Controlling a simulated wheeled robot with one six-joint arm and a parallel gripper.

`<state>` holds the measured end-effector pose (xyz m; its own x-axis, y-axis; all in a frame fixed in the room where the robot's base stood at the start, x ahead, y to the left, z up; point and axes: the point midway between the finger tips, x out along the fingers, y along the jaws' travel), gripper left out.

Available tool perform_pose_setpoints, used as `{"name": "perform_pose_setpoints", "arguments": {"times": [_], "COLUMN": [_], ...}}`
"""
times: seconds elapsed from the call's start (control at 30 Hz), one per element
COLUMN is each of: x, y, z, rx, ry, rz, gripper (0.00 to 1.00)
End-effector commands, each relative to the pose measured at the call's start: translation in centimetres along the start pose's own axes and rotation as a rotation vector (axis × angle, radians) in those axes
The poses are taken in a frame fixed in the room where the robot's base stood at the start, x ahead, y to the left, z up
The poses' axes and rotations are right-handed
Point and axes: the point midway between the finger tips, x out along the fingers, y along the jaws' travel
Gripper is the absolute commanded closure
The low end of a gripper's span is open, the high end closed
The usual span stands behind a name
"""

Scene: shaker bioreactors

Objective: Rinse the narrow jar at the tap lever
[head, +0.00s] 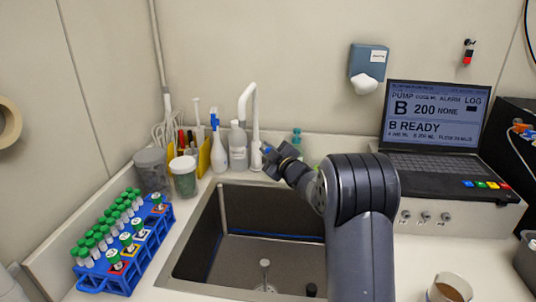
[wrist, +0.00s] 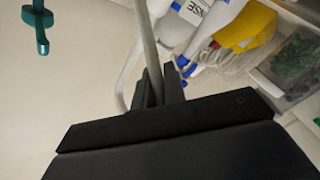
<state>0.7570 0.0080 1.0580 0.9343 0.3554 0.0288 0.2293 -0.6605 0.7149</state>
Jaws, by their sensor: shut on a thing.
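The white gooseneck tap (head: 255,120) stands at the back rim of the sink (head: 190,235). My gripper (head: 277,158) is beside the tap's lower part, above the sink's back edge. In the wrist view, my gripper (wrist: 157,95) is shut on a slim grey bar (wrist: 148,40) that runs up from between the fingers. It looks like part of the tap, perhaps its lever, but I cannot tell for sure. A cup of brown contents (head: 450,290) stands at the lower right of the head view. I cannot make out which vessel is the narrow jar.
A blue rack of green-capped tubes (head: 135,255) stands left of the sink. Bottles, including a white squeeze bottle (head: 219,152), and lidded tubs (head: 184,178) crowd the back left. A laptop (head: 440,130) stands at the right. The basin's middle is open.

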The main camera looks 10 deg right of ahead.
Motion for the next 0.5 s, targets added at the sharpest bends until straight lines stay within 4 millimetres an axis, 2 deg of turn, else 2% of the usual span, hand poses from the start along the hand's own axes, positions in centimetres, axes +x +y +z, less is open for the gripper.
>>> {"name": "perform_pose_setpoints", "arguments": {"times": [0.03,0.5], "x": [0.0,-0.6], "y": [-0.6,-1.6], "z": [-0.1,0.2], "rx": [-0.011,-0.070], "ry": [0.020,0.073], "rz": [0.008,0.058], "gripper": [1.00,1.00]}}
